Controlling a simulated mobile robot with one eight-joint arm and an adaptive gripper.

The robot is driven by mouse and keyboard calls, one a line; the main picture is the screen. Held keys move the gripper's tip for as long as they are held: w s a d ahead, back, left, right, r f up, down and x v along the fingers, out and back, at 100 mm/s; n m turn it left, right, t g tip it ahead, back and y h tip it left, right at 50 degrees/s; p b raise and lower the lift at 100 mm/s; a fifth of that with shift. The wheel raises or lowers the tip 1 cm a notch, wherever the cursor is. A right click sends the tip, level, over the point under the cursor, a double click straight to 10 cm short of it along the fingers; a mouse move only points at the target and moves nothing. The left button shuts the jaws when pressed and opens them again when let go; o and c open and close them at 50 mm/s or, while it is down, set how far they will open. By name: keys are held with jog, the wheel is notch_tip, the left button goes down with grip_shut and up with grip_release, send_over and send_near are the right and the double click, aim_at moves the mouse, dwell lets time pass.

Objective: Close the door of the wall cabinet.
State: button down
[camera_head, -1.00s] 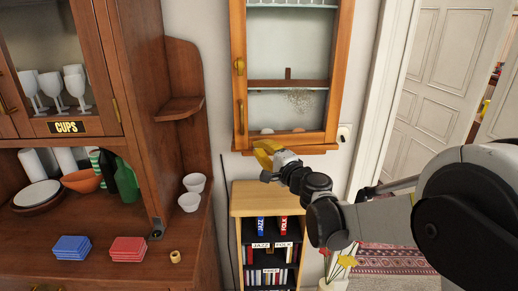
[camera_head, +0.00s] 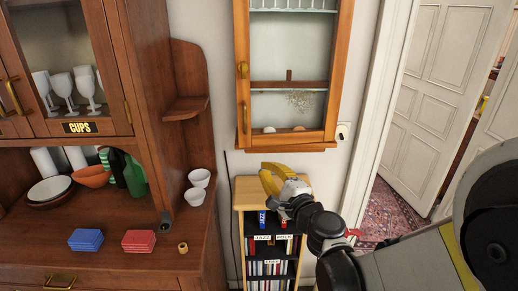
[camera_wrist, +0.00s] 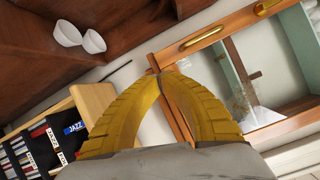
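The wall cabinet (camera_head: 240,140) hangs on the wall, with a wooden-framed glass door and brass handles (camera_head: 243,70) on its left side. The door looks flush or nearly flush with the cabinet; I cannot tell whether a small gap is left. Its frame and handle (camera_wrist: 200,40) also show at upper right in the wrist view. My gripper (camera_head: 266,172) has yellow fingers and is below the cabinet's lower edge, apart from it, above the low shelf. In the wrist view the fingertips (camera_wrist: 163,76) meet, with nothing between them.
A low bookshelf (camera_head: 255,190) with JAZZ and FOLK labels stands under the cabinet. A large brown cupboard (camera_head: 150,80) with glasses, bowls and two white cups (camera_head: 198,187) is on the left. An open doorway and white door (camera_head: 440,90) are on the right.

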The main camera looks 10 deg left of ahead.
aim_at(252, 142)
jog(key=w+a+m+t+h+p, duration=0.1)
jog(key=w+a+m, duration=0.1)
jog(key=m, duration=0.4)
jog(key=w+a+m+t+h+p, duration=0.1)
jog(key=w+a+m+h+p, duration=0.1)
jog(key=w+m, duration=0.3)
jog(key=w+a+m+t+h+p, duration=0.1)
jog(key=w+a+m+h, duration=0.1)
jog(key=m, duration=0.5)
jog(key=shift+w+a+r, duration=0.2)
jog(key=shift+w+a, duration=0.05)
jog(key=shift+w, duration=0.35)
jog(key=shift+w+a+r, duration=0.15)
jog(key=shift+w+a, duration=0.1)
jog(key=shift+w, duration=0.35)
